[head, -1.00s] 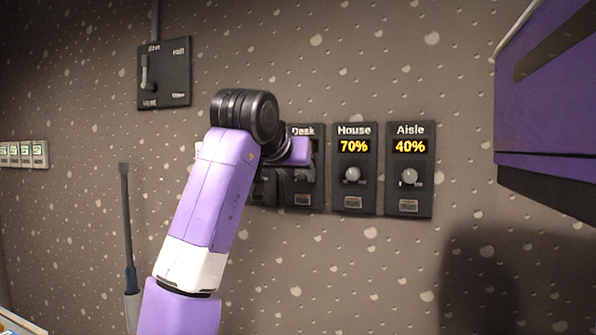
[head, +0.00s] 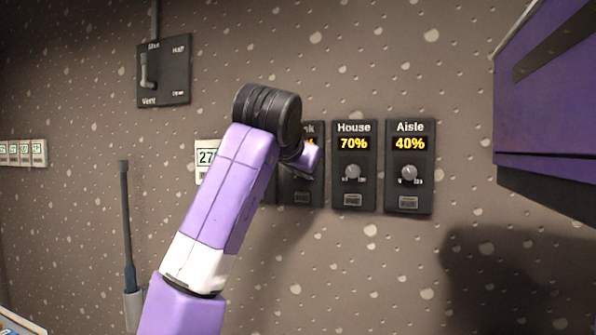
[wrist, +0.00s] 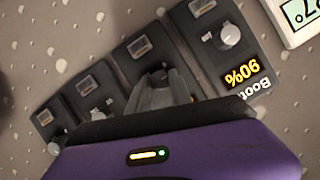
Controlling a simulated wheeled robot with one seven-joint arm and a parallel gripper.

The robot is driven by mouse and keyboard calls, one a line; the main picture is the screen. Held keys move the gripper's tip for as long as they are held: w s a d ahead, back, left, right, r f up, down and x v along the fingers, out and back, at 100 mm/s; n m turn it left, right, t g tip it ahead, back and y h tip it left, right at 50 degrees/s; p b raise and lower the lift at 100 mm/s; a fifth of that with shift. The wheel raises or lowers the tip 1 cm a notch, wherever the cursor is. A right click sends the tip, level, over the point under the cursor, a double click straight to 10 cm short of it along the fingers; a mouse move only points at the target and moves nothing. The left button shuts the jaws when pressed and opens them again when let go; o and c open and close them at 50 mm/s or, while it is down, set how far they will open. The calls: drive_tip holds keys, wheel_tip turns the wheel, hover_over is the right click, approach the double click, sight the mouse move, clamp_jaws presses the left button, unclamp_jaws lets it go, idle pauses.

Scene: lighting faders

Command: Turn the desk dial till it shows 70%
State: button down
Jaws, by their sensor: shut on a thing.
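The desk panel (head: 303,190) is a dark wall box in the head view, left of the House panel. My arm and hand cover most of it, so its dial is hidden and its percentage cannot be read. In the wrist view the desk panel (wrist: 139,47) shows only its end with the small grey button. My gripper (wrist: 163,90) is at this panel, with its grey fingers shut on the desk dial, which they hide. The hand is tilted in the head view.
The House panel (head: 354,188) reads 70% and the Aisle panel (head: 410,188) 40%, close on the right. The Booth panel (wrist: 213,58) reads 90% on the desk panel's other side. A purple box (head: 545,110) juts out at right.

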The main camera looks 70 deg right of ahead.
drive_tip(key=m+t+h+b, duration=0.1)
drive_tip(key=m+b, duration=0.2)
drive_tip(key=m, duration=0.1)
drive_tip(key=f+m+t+h+b, duration=0.1)
drive_tip(key=m+t+b, duration=0.1)
drive_tip(key=m, duration=0.3)
drive_tip(key=m+t+h+b, duration=0.1)
drive_tip(key=m+t+b, duration=0.1)
drive_tip(key=m, duration=0.3)
drive_tip(key=shift+s+f+h+b, duration=0.25)
drive_tip(key=shift+h+b, duration=0.15)
drive_tip(key=shift+b, duration=0.5)
drive_tip(key=m+h+b, duration=0.1)
drive_tip(key=m, duration=0.3)
drive_tip(key=shift+w+f+h, duration=0.1)
drive_tip(key=shift+h, duration=0.3)
drive_tip(key=m+g, duration=0.1)
drive_tip(key=m, duration=0.2)
drive_tip(key=m+h+b, duration=0.1)
drive_tip(key=m, duration=0.1)
drive_tip(key=shift+w+m+g+h+b, duration=0.1)
drive_tip(key=shift+m+g+h+b, duration=0.2)
drive_tip(key=shift+m+g, duration=0.1)
drive_tip(key=shift+m+g+h, duration=0.5)
drive_tip(key=shift+m+g, duration=0.2)
drive_tip(key=shift+m, duration=1.4)
drive_tip(key=c, duration=1.2)
unclamp_jaws()
drive_tip(key=shift+w, duration=0.1)
